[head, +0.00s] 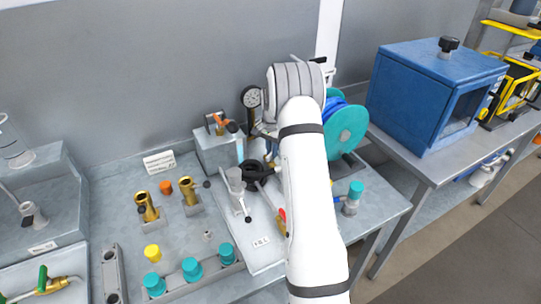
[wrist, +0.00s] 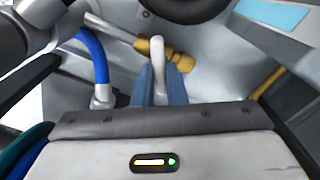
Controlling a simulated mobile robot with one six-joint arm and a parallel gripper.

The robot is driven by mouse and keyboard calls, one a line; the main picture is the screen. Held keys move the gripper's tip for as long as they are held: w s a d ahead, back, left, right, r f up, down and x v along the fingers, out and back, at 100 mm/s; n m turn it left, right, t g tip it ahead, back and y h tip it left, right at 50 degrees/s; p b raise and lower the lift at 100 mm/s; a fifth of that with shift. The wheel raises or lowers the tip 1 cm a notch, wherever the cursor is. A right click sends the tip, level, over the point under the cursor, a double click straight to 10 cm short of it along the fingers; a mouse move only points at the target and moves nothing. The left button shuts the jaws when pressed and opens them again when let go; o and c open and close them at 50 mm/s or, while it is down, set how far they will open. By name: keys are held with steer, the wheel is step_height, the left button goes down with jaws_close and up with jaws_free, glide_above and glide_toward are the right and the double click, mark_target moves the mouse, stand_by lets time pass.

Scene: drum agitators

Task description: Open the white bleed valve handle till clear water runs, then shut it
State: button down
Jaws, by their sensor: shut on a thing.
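The white bleed valve handle (wrist: 157,58) stands up between my fingertips in the wrist view. It sits at a brass valve fitting (wrist: 172,55) that runs across behind it. My gripper (wrist: 160,84) has its two blue-grey fingers closed around the lower part of the handle. In the head view my arm hides the handle and most of the gripper, at the back of the bench. No running water can be made out in either view. A pale blue patch (wrist: 272,14) shows at the top right of the wrist view; I cannot tell what it is.
A blue hose (wrist: 97,58) rises close to the left of my fingers. A black round part (wrist: 183,6) lies just beyond the handle. A pressure gauge (head: 251,97) and a teal hose reel (head: 345,127) flank my arm. Brass fittings (head: 147,205) stand to the left.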

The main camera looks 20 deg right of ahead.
steer(key=n, duration=0.2)
steer(key=n+b, duration=0.2)
steer(key=n, duration=0.1)
steer(key=shift+w+n, duration=0.25)
steer(key=shift+n, duration=0.05)
steer(key=n+b, duration=0.1)
steer(key=n, duration=0.1)
steer(key=n+b, duration=0.1)
steer(key=n, duration=0.1)
steer(key=shift+w+a+r+n, duration=0.1)
steer(key=shift+a+r+n, duration=0.1)
steer(key=shift+n, duration=0.2)
steer(key=c, duration=1.7)
jaws_free()
steer(key=shift+o, duration=1.2)
steer(key=shift+f, duration=0.15)
step_height(320, 180, up, 8)
steer(key=shift+f+b, duration=0.1)
steer(key=shift+b, duration=0.4)
